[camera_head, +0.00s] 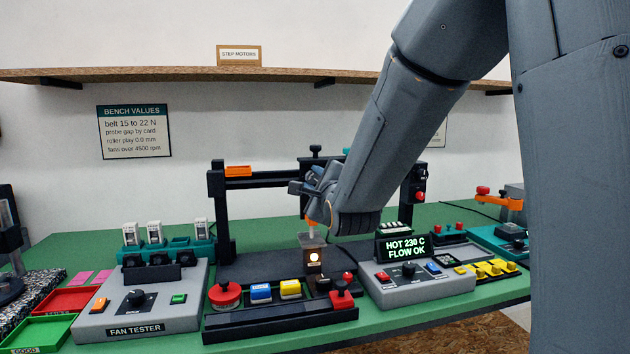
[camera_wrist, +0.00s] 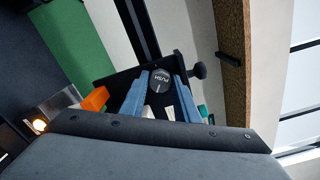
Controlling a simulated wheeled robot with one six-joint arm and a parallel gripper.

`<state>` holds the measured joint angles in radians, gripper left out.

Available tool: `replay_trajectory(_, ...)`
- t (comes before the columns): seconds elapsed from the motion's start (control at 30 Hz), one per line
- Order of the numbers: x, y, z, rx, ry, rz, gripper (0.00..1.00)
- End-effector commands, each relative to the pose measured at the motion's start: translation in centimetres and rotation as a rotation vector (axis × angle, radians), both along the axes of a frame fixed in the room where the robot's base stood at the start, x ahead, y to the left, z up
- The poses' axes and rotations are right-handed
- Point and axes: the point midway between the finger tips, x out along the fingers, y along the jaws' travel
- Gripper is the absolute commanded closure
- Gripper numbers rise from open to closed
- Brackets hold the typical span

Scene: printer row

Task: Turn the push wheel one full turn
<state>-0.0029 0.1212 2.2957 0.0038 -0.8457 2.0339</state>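The push wheel (camera_wrist: 160,82) is a dark grey round knob with the word PUSH on its face, in the upper middle of the wrist view. It is mounted on a black part of the printer frame. My gripper (camera_wrist: 161,80) has two blue fingers that stand apart, one on each side of the wheel. I cannot tell whether they press on its rim. In the head view my gripper (camera_head: 318,174) is at the printer frame (camera_head: 222,215), near its crossbar. There the wheel is hidden behind my arm and gripper.
Below my gripper are an orange nozzle piece (camera_head: 311,223) and a small lit box (camera_head: 314,257). A button panel (camera_head: 280,317) stands in front. A fan tester (camera_head: 145,300) is left, a control box with a display (camera_head: 402,246) right. A shelf (camera_head: 150,75) runs above.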

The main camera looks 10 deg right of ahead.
Motion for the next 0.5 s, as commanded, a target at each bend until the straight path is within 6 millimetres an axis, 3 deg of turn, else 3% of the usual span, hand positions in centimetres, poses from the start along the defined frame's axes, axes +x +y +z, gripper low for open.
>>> replay_trajectory(0.03, -0.03, 0.0, -0.1, 0.0, 0.002, 0.0, 0.64)
replay_trajectory(0.1, -0.01, 0.01, -0.09, 0.0, 0.002, 0.0, 0.53)
replay_trajectory(0.5, 0.07, -0.03, 0.34, 0.0, -0.008, 0.0, 0.53)
